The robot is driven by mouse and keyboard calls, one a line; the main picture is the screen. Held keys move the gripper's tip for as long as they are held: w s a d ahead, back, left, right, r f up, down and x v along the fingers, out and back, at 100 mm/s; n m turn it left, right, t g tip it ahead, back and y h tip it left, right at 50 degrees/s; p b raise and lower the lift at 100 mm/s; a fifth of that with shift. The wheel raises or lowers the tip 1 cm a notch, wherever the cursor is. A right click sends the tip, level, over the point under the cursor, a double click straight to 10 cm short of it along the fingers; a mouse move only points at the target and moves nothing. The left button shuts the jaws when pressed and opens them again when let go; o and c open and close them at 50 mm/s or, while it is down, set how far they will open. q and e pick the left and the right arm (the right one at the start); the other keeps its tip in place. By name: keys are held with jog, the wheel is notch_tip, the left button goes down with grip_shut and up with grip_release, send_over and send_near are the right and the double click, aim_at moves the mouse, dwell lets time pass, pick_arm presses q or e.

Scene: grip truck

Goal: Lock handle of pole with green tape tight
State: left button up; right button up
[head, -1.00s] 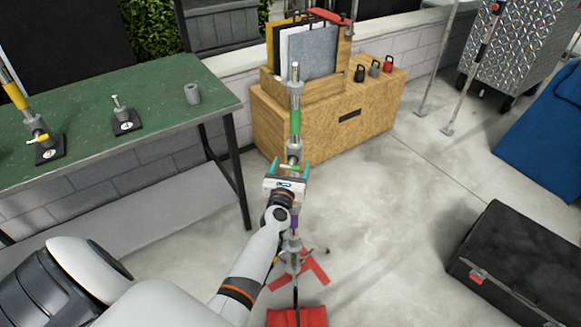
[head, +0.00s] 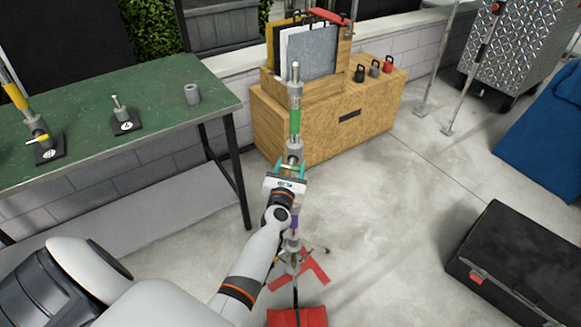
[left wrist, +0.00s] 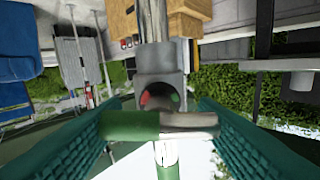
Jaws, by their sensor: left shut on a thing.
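The pole with green tape (head: 295,122) stands upright in the middle of the head view, with a grey collar (head: 295,150) below the tape. In the left wrist view the collar (left wrist: 160,82) fills the middle. A T-shaped handle (left wrist: 160,125), half green and half bare metal, lies crosswise in front of the collar. My left gripper (head: 290,170) is at the collar from the near side. Its teal fingers are shut on the handle, one at each end. In the head view the gripper mostly hides the handle. My right gripper is not in view.
A red sandbag (head: 297,317) lies at the stand's foot. A green table (head: 150,92) with pole parts is at left. A wooden cabinet (head: 335,130) stands behind the pole, a black case (head: 520,262) at right. The floor right of the pole is clear.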

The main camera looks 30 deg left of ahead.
pick_arm(q)
jog(key=m, duration=0.4)
jog(key=m+p, duration=0.1)
jog(key=m, duration=0.3)
jog(key=shift+d, duration=0.1)
jog(key=m+p, duration=0.1)
jog(key=m, duration=0.3)
jog(key=m+p, duration=0.1)
jog(key=m, duration=0.3)
jog(key=m+p, duration=0.1)
jog(key=m, duration=0.3)
jog(key=shift+f+m, duration=0.1)
jog(key=shift+m, duration=0.2)
jog(key=m+p, duration=0.1)
jog(key=m, duration=0.3)
jog(key=shift+m, duration=0.3)
jog(key=m, duration=0.3)
jog(key=shift+p, duration=0.4)
jog(key=shift+f+m, duration=0.1)
jog(key=shift+m, duration=2.1)
